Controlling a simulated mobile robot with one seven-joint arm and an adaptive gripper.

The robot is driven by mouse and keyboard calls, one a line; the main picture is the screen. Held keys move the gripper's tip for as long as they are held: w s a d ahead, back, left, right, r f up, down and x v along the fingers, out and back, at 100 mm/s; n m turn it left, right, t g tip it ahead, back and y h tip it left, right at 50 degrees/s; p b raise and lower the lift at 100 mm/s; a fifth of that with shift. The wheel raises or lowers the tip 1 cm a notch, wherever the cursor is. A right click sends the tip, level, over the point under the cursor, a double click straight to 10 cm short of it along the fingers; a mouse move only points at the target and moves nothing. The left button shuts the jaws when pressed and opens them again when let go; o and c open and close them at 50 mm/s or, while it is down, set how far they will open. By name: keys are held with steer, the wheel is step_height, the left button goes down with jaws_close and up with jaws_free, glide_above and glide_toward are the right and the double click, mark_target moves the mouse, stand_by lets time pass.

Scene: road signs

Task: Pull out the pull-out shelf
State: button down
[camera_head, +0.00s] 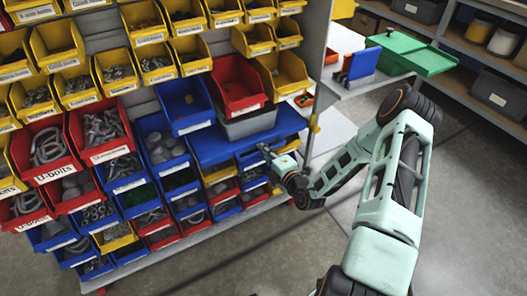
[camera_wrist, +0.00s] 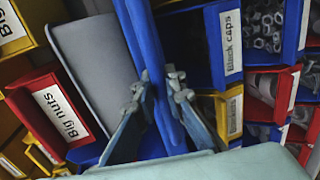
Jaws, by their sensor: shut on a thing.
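The pull-out shelf (camera_head: 222,149) is a flat blue board that juts from the rack of bins, under a grey bin (camera_head: 250,124) and a red bin (camera_head: 238,86). My gripper (camera_head: 265,149) is at its front edge. In the wrist view, the two fingers of my gripper (camera_wrist: 159,88) lie on either side of the blue shelf edge (camera_wrist: 143,35) and are shut on it. The inner part of the shelf is hidden by the bins.
Blue, red and yellow bins crowd the rack on all sides of the shelf, including a blue bin (camera_head: 185,106) at its left. A side table (camera_head: 355,85) with a green tray (camera_head: 415,56) stands at the right. The grey floor (camera_head: 290,250) in front is clear.

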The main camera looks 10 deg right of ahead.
steer(key=shift+s, duration=0.1)
steer(key=f+p+v, duration=0.2)
steer(key=v, duration=0.8)
steer(key=s+f+p+v, duration=0.1)
steer(key=f+p+v, duration=0.1)
steer(key=v, duration=0.8)
steer(key=shift+s+d+p, duration=0.2)
steer(key=shift+d+p, duration=0.05)
steer(key=shift+p, duration=0.2)
steer(key=shift+f, duration=0.1)
steer(key=c, duration=2)
jaws_free()
